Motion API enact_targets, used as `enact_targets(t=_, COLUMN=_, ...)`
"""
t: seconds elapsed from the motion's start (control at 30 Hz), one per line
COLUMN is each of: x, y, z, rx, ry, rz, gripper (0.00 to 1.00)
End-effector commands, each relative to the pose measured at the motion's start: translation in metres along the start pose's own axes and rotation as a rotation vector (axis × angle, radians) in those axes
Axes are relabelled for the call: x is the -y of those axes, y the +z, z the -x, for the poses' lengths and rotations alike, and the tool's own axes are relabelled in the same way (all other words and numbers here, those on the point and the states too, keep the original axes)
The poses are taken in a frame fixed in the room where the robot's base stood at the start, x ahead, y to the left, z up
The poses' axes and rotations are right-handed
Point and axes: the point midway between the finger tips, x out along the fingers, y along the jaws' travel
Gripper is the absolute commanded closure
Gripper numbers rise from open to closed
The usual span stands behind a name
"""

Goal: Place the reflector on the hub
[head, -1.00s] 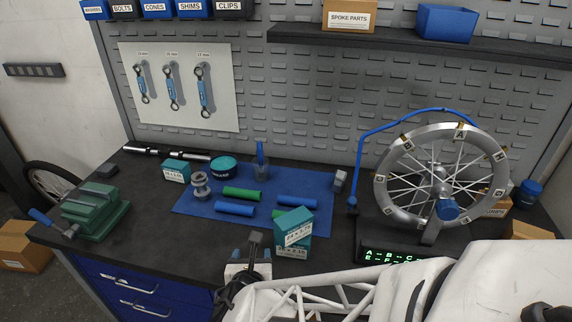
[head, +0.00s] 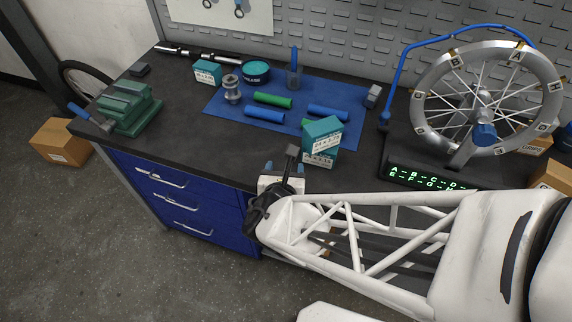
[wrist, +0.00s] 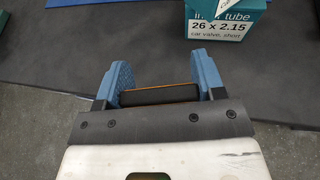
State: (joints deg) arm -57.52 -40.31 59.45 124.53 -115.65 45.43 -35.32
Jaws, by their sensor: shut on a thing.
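My gripper (head: 283,170) is at the front edge of the workbench, in front of the teal inner-tube boxes. In the wrist view my gripper (wrist: 163,66) has its blue fingers shut on a dark piece with a thin orange edge, which I take as the reflector (wrist: 160,95). Its face is mostly hidden. A silver spool-shaped hub (head: 232,90) stands upright on the left of the blue mat (head: 222,108), well apart from my gripper. The spoked wheel (head: 436,58) on the stand at right also has a hub at its centre, partly behind a blue knob (head: 484,134).
Teal inner-tube boxes (head: 322,133) stand close beyond my gripper. A green vise (head: 128,105) is at left. The front-left bench top is clear.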

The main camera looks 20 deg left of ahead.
Motion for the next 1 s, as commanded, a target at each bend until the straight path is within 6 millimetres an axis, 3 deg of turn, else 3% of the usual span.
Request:
enact_targets(t=0.37, x=-0.008, y=0.011, z=-0.009, rx=0.002, ry=-0.009, rz=-0.003, gripper=0.59)
enact_targets(t=1.0, x=-0.068, y=0.092, z=-0.075, rx=0.012, ry=-0.077, rz=-0.027, gripper=0.59)
